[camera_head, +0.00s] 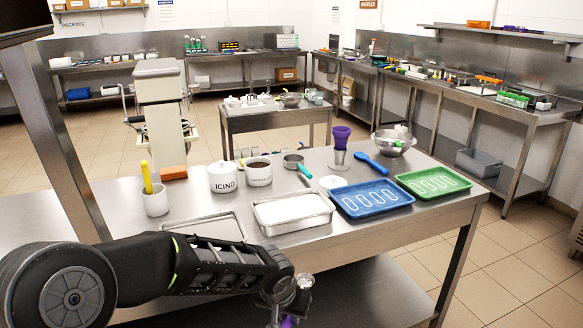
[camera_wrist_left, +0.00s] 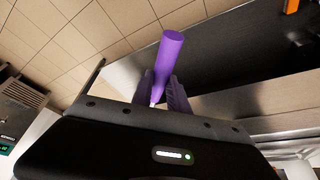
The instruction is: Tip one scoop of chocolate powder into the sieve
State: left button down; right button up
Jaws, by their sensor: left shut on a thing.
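My left gripper (camera_head: 287,318) is low at the front edge of the table, mostly cut off by the picture's bottom. In the left wrist view my left gripper (camera_wrist_left: 161,92) is shut on a purple cylindrical handle (camera_wrist_left: 173,50); no scoop bowl or powder shows. A white canister of dark brown powder (camera_head: 258,173) stands open on the table, behind and left of the gripper. A small round metal vessel with a teal handle (camera_head: 293,161) lies right of it, perhaps the sieve; its mesh is too small to tell. My right gripper is out of view.
An icing canister (camera_head: 223,178) and a pot with a yellow handle (camera_head: 156,202) stand left. A metal tray with white contents (camera_head: 292,226), a blue tray (camera_head: 372,213) and a green tray (camera_head: 433,193) line the front.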

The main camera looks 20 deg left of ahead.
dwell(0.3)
pick_arm(q)
notch_tip(320, 180, up, 13)
jog(key=p, duration=1.2)
jog(key=shift+r+p, duration=0.15)
jog(key=shift+p, duration=0.25)
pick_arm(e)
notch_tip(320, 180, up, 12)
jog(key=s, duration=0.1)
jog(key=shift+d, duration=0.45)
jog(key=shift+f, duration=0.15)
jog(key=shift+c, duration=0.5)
